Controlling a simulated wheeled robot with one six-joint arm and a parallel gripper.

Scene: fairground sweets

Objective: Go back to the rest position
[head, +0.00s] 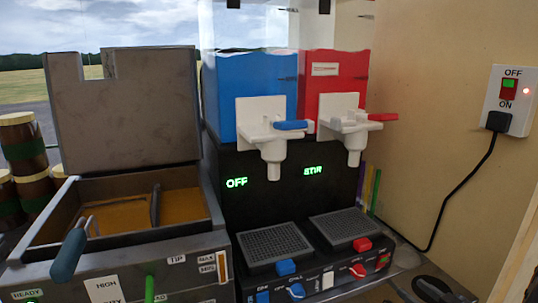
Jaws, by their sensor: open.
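My gripper does not show clearly in the head view. A dark rounded shape (437,290) is cut off by the bottom edge at the right, and I cannot tell what it is. A drinks machine stands in the middle, with a blue tank (240,95) and a red tank (336,75). Each has a white tap, one with a blue lever (291,125) and one with a red lever (382,117). Green displays read OFF (236,183) under the blue side and STIR (313,171) under the red side.
A fryer (205,240) with yellow-brown oil and a raised grey back panel (125,115) stands left. A basket handle (68,255) sticks out in front. Two drip grids (274,245) lie below the taps. A wall switch (508,100) with a black cable is right.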

